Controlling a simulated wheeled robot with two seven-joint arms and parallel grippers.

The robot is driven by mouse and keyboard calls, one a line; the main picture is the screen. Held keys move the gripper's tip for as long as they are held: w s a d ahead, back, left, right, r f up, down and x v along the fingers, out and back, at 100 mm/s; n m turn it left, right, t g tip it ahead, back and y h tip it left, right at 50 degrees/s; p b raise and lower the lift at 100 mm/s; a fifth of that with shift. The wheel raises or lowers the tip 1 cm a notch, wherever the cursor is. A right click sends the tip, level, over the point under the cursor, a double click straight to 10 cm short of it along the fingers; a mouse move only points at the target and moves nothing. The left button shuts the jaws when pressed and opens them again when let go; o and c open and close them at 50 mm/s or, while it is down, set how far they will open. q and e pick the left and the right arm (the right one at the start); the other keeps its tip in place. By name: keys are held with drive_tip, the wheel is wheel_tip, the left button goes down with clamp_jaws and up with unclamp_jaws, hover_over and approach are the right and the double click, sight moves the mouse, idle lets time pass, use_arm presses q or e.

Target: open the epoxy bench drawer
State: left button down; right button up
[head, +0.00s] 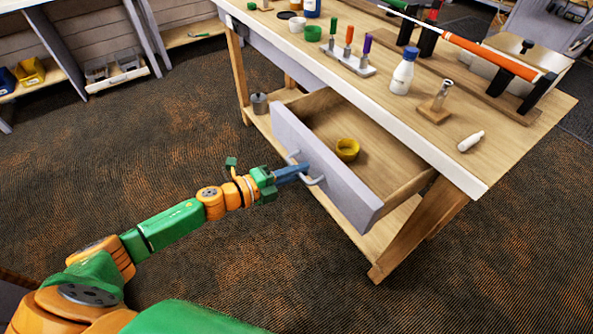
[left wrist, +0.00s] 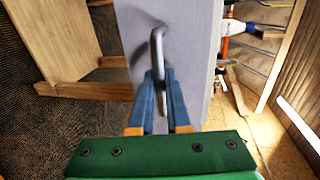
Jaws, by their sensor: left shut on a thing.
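The epoxy bench drawer (head: 325,170) has a pale grey front and stands pulled out from the wooden bench, so its inside shows. A yellow roll (head: 347,149) lies in it. My left gripper (head: 296,174) is at the drawer front, shut on the metal drawer handle (head: 313,181). In the left wrist view the blue fingers (left wrist: 160,92) close around the handle (left wrist: 157,48), with the grey drawer front (left wrist: 190,60) behind. My right gripper is not in view.
The bench top (head: 440,130) holds a white bottle (head: 402,72), a rack of colored tools (head: 348,60), a small white tube (head: 471,141) and a clamped golf club (head: 470,45). A grey pot (head: 259,103) stands on the lower shelf. Carpet left of the bench is clear.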

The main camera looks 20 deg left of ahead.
use_arm(q)
drive_tip(key=c, duration=0.9)
unclamp_jaws()
drive_tip(key=v, duration=0.7)
drive_tip(key=shift+b, duration=0.35)
